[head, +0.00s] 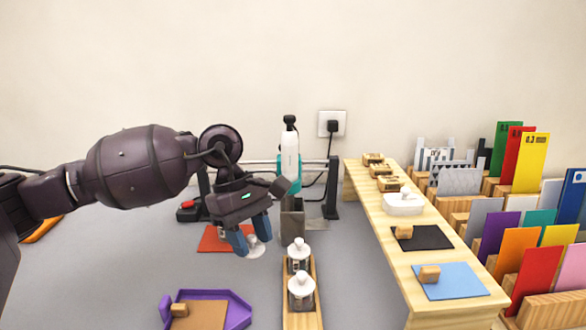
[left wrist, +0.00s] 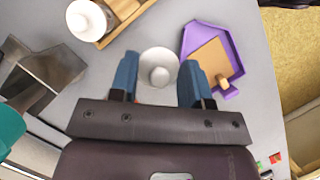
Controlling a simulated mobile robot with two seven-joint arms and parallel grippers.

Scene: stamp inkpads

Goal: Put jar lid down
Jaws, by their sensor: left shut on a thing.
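The jar lid (head: 256,247) is a small white disc with a round knob. It sits between the blue fingers of my left gripper (head: 250,235), which is shut on it. In the left wrist view the lid (left wrist: 158,57) shows its knob side between the two fingers of the left gripper (left wrist: 158,72). I cannot tell how high the lid is above the grey table. My right gripper is not in view.
A red-orange mat (head: 212,242) lies left of the lid. A purple tray (head: 238,312) with a tan pad and stamp (head: 179,310) is in front. A grey metal holder (head: 292,226) stands behind. A wooden shelf with inkpads (head: 390,245) runs along the right.

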